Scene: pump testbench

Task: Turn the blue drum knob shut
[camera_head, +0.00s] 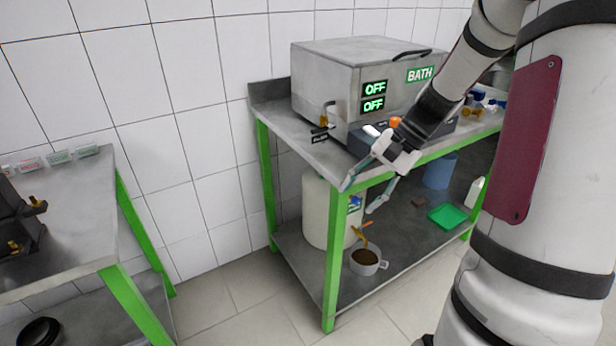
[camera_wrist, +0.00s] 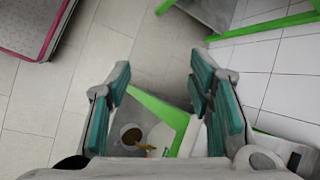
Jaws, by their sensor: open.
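A white drum (camera_head: 318,212) stands on the lower shelf of the green-legged bench, partly behind the front leg. Its small blue knob (camera_head: 355,201) shows just right of that leg, above a yellow spout. I cannot tell how far the knob is turned. My gripper (camera_head: 360,197) is open, its fingers pointing down in front of the bench's front corner. In the head view the knob appears between the fingertips, but depth is unclear. In the wrist view my gripper (camera_wrist: 163,100) shows spread fingers with nothing between them; the knob is not discernible there.
A cup of brown liquid (camera_head: 367,264) sits on the lower shelf below the spout, and also shows in the wrist view (camera_wrist: 130,128). A green tray (camera_head: 447,216) and blue bucket (camera_head: 440,170) are further right. A BATH unit (camera_head: 350,75) stands on top. The front leg (camera_head: 334,275) is close by.

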